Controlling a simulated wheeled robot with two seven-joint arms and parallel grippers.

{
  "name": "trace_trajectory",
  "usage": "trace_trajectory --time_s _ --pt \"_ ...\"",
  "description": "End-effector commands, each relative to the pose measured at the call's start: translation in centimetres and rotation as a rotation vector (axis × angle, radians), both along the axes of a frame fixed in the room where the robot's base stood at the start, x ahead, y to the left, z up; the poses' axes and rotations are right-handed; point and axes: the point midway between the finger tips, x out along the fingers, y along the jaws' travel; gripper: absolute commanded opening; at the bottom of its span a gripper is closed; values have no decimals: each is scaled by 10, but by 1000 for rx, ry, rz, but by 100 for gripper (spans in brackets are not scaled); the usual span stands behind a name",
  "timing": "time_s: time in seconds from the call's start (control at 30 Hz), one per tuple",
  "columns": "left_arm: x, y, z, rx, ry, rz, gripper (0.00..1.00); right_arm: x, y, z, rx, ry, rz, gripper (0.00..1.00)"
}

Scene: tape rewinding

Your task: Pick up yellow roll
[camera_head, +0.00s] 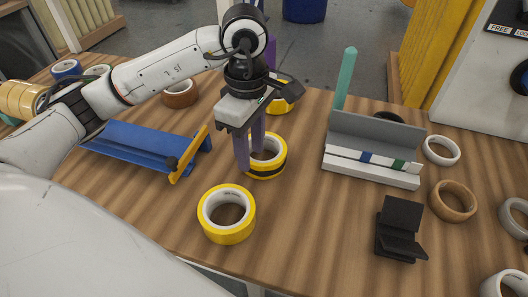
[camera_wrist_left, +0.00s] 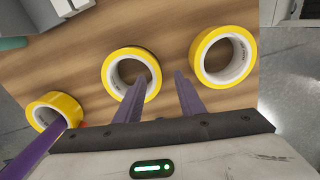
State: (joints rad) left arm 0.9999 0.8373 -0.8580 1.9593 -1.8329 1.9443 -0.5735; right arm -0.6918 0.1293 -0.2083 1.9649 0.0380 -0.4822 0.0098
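Three yellow tape rolls with white cores lie in a row on the table. The middle roll (camera_head: 276,171) has a dark band on its side and also shows in the left wrist view (camera_wrist_left: 109,73). The front roll (camera_head: 227,235) lies nearer me; the back roll (camera_head: 285,106) is partly hidden behind my wrist. My left gripper (camera_head: 249,159) is open and points down at the middle roll. In the left wrist view, one finger overlaps this roll's opening and the other is outside its right edge; I cannot tell whether they touch it. My right gripper is not in view.
A blue tray (camera_head: 135,150) with an orange end piece stands left. A grey and white holder (camera_head: 375,145) with a teal post (camera_head: 345,78) and a black stand (camera_head: 401,222) are right. A brown roll (camera_head: 453,201) and white rolls lie at right. A purple upright (camera_head: 270,52) is behind.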

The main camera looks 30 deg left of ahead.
Motion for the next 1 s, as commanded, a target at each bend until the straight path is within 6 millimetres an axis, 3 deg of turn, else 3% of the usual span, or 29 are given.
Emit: trace_trajectory --time_s 0.33,0.67,0.87,1.0 --pt "4 1 -45 1 4 2 36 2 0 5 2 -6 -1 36" --pt "5 1 -53 1 0 0 36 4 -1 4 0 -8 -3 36" --pt "5 1 -53 0 0 0 3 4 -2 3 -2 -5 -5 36" --pt "5 1 -52 0 -1 0 0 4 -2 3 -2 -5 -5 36"
